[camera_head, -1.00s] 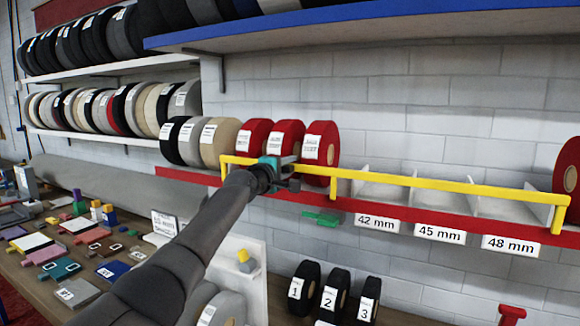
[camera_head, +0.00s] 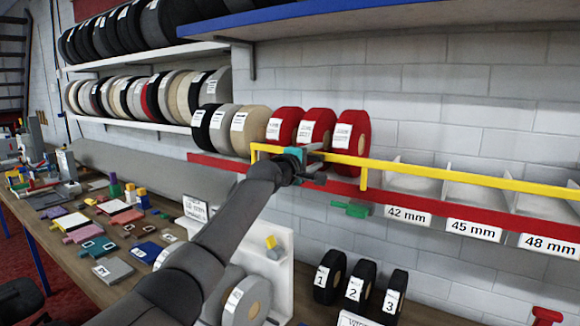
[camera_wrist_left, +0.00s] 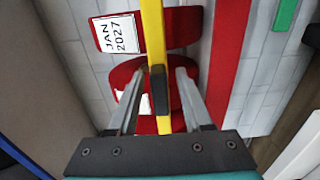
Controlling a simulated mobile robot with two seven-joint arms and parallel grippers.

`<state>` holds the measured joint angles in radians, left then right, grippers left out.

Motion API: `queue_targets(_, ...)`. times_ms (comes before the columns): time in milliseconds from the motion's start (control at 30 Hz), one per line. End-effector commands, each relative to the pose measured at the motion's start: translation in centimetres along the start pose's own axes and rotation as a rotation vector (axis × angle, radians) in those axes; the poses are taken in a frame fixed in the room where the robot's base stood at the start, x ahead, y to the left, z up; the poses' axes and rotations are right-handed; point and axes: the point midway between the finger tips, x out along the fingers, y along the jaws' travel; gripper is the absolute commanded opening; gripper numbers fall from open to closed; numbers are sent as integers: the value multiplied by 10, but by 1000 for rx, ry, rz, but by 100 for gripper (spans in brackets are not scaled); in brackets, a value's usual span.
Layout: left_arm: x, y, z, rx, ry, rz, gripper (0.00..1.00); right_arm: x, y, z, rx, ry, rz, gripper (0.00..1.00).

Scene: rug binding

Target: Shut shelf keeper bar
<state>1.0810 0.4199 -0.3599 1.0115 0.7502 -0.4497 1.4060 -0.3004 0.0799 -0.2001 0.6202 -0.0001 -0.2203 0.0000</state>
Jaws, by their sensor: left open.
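The yellow keeper bar (camera_head: 470,179) runs in front of the red-edged shelf (camera_head: 455,215), with upright yellow posts along it. My left gripper (camera_head: 312,165) is at the bar near its left end, in front of the red rolls (camera_head: 350,135). In the left wrist view its open fingers (camera_wrist_left: 158,78) lie on either side of the yellow bar (camera_wrist_left: 154,35). A dark piece (camera_wrist_left: 159,90) on the bar sits between the fingers. Whether either finger touches the bar cannot be told. My right gripper is out of view.
A green piece (camera_head: 350,208) sticks out below the red shelf edge. Empty bays above size labels lie to the right. A blue shelf (camera_head: 370,20) hangs above. Black numbered rolls (camera_head: 357,285) stand below. The workbench at left is crowded with coloured blocks.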

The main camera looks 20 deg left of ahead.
Motion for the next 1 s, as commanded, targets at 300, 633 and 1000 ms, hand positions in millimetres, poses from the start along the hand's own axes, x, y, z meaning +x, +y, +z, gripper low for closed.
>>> queue_targets(300, -30, 0, 0, 1, 2, 3, 50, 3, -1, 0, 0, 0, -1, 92)
queue_targets(633, -66, -1, 0, 1, 1, 3, 50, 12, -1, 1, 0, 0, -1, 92)
queue_targets(1000, -112, 0, 0, 0, 1, 3, 50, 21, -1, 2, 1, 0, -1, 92)
